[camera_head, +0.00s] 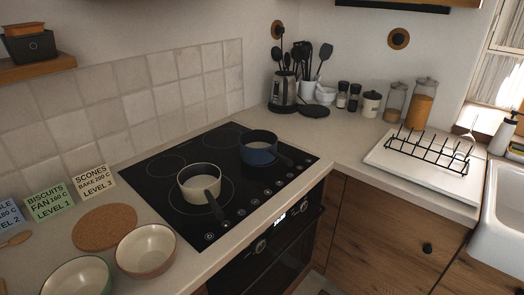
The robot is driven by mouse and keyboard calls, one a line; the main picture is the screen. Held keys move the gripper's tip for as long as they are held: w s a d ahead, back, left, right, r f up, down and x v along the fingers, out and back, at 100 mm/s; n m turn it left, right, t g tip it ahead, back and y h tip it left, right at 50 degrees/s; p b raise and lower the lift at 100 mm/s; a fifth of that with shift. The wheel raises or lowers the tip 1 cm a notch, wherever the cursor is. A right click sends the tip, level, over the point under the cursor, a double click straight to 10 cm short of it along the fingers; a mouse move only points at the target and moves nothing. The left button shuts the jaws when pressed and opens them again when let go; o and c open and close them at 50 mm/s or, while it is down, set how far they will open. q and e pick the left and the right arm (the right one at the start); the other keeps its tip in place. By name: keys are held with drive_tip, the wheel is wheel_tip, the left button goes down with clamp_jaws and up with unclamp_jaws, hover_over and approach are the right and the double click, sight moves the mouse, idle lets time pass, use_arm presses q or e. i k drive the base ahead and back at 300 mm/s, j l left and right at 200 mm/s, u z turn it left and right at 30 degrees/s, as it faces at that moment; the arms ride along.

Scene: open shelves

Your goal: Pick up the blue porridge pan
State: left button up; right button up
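The blue porridge pan (258,149) stands upright on the right part of the black hob (167,157). Its dark handle (284,160) points to the right and slightly toward the front. A cream pan (199,183) stands on the same hob, in front and to the left of the blue pan, with its dark handle pointing toward the front edge. The two pans are apart. Neither of my grippers shows in the head view, and nothing touches the blue pan.
Two bowls (146,250) and a cork mat (105,226) lie left of the hob. A kettle (283,91), utensils and jars (395,101) line the back right. A black rack (431,149) stands on a white board near the sink (504,212). Counter right of the hob is clear.

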sight(257, 146)
drive_tip(key=u, duration=0.35)
drive_tip(key=i+l+u, duration=0.1)
drive_tip(key=u, duration=0.35)
drive_tip(key=l+u, duration=0.25)
drive_tip(key=u, duration=0.15)
drive_tip(key=i+l+u, duration=0.1)
drive_tip(key=u, duration=0.35)
drive_tip(key=l+u, duration=0.4)
drive_tip(key=k+l, duration=0.1)
drive_tip(key=l, duration=0.35)
drive_tip(key=k+l, duration=0.1)
drive_tip(key=l, duration=0.3)
drive_tip(key=k+l, duration=0.1)
drive_tip(key=l, duration=0.35)
